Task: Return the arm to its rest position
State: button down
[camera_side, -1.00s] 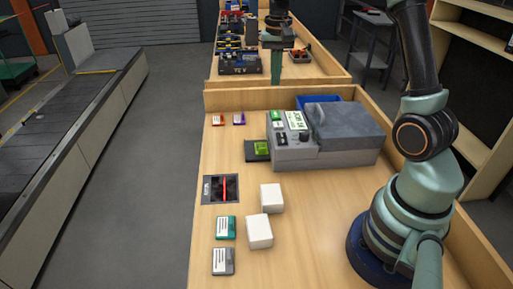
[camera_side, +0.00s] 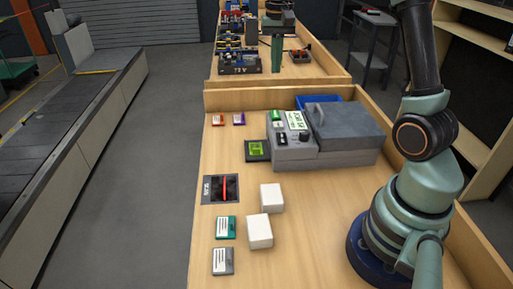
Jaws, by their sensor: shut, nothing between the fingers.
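My arm rises from its base at the right and leaves the top edge of the side view. My gripper (camera_side: 277,68) hangs at the top centre, with its slim teal fingers pointing down and together. Nothing shows between them. In the picture it overlaps the far end of the bench, clear of the near bench objects. Part of my arm is hidden above the frame.
On the wooden bench stands a grey lidded machine (camera_side: 350,130), beside a black pad with a green face (camera_side: 257,149). White blocks (camera_side: 260,231), small cards (camera_side: 225,227) and a scan plate (camera_side: 212,189) lie nearer. A slat conveyor (camera_side: 70,125) runs left.

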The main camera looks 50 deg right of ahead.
jog(key=s+a+r+n+t, duration=0.1)
jog(key=s+a+n+t, duration=0.4)
jog(key=s+a+n, duration=0.4)
jog(key=s+a, duration=0.5)
jog(key=a, duration=0.2)
jog(key=shift+s+r, duration=0.35)
jog(key=shift+r, duration=0.05)
